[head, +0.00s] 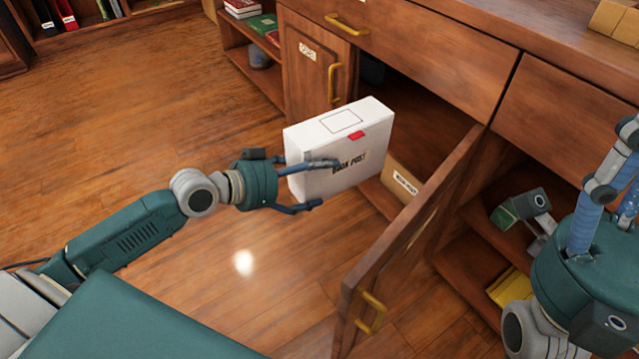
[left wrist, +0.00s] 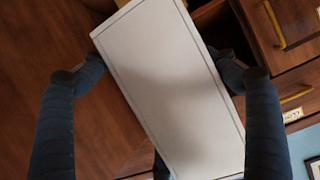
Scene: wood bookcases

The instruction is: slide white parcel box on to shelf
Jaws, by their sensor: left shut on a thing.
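The white parcel box (head: 340,150) is held upright in the air in front of the open cupboard, with black lettering and a red tab showing. My left gripper (head: 318,184) is shut on it, with fingers against its sides. In the left wrist view the box (left wrist: 170,85) fills the middle, tilted, between the two fingers (left wrist: 160,72). The cupboard shelf (head: 425,157) lies behind and right of the box, and its inside is partly hidden by the box. My right gripper (head: 632,130) is only partly in view at the right edge; its fingertips are unclear.
An open cupboard door (head: 400,250) with a brass handle swings out right of the box. A closed door (head: 312,70) is on the left. A labelled brown box (head: 403,180) sits low inside the cupboard. Open floor (head: 150,120) lies to the left.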

